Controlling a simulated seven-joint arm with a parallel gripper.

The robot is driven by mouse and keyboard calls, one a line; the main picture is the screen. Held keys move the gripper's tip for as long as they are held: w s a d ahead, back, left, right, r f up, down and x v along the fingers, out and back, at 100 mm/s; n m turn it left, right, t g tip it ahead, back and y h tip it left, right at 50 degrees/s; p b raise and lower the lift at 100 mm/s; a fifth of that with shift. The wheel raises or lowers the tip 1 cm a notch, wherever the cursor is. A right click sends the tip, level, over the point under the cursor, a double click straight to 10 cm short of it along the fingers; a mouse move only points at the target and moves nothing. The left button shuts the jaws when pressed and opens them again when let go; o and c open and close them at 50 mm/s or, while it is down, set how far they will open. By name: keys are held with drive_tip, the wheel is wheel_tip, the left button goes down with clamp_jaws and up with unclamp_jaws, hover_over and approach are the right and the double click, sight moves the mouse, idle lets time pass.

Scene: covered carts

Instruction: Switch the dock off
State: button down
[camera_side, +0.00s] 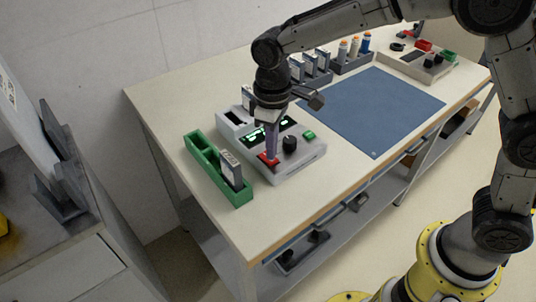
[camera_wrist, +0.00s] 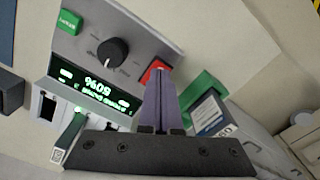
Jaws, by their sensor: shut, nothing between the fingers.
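The dock (camera_side: 300,160) is a grey console on the near left part of the table. Its display (camera_wrist: 92,88) is lit green and shows 50%, upside down in the wrist view. Its front panel has a red button (camera_wrist: 153,70), a black knob (camera_wrist: 112,52) and a green button (camera_wrist: 69,22). In the side view the red button (camera_side: 269,160) is partly hidden by my fingers. My gripper (camera_side: 268,152) is shut and empty, pointing down with its tips at the red button. In the wrist view the fingertips (camera_wrist: 160,74) overlap it; I cannot tell if they press it.
A green tray (camera_side: 203,153) holding a grey cartridge (camera_side: 231,170) stands close left of the dock. Another cartridge (camera_wrist: 70,136) sits in a dock slot beside an empty slot. A blue mat (camera_side: 375,105) lies clear to the right.

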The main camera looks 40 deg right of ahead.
drive_tip(key=shift+f, duration=0.55)
idle(0.4)
drive_tip(key=shift+r, duration=3.5)
drive_tip(key=s+d+r+m+t, duration=0.3)
drive_tip(key=s+d+r, duration=0.5)
drive_tip(key=d+r, duration=0.35)
drive_tip(key=s+d+f+m+t, duration=0.1)
drive_tip(key=s+d+f, duration=0.2)
drive_tip(key=s, duration=0.5)
drive_tip(key=s+d+f+m+t, duration=0.1)
drive_tip(key=s+d+f+m, duration=0.1)
drive_tip(key=s, duration=0.5)
wheel_tip(320, 180, down, 2)
drive_tip(key=shift+s+d+f+t, duration=0.15)
drive_tip(key=shift+s+d+t, duration=0.2)
drive_tip(key=shift+d, duration=0.3)
